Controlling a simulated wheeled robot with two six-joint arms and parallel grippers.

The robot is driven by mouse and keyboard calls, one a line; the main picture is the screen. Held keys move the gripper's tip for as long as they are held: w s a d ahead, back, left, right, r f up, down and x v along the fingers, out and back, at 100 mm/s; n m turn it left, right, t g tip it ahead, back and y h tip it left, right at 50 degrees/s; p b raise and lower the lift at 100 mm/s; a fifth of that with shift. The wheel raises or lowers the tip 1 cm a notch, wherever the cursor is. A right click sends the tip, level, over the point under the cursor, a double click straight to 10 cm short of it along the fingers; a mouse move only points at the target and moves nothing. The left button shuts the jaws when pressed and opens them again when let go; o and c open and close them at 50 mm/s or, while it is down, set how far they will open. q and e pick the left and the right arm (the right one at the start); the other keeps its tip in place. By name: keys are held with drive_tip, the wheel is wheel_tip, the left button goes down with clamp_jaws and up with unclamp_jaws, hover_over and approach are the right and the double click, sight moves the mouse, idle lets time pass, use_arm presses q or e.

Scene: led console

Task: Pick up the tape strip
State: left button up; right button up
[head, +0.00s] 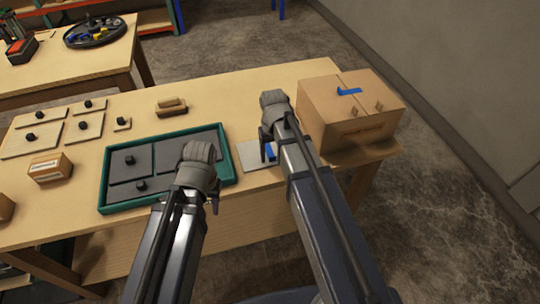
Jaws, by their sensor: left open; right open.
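A small blue strip (271,153) lies on a pale flat plate (252,156) on the table, to the right of the green-rimmed tray. Another blue strip of tape (349,91) is on top of the cardboard box (345,122). My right gripper (267,146) is open, its fingers close above the plate and beside the blue strip there. My own wrist and arm hide part of that plate and strip.
The green-rimmed tray (102,183) holds dark grey panels with black knobs. Several wooden plates with knobs lie at the left, near a small wooden box (50,168). A wooden block (171,106) sits behind the tray. The table's back middle is clear.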

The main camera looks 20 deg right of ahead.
drive_tip(key=shift+c, duration=0.2)
clamp_jaws()
idle(0.4)
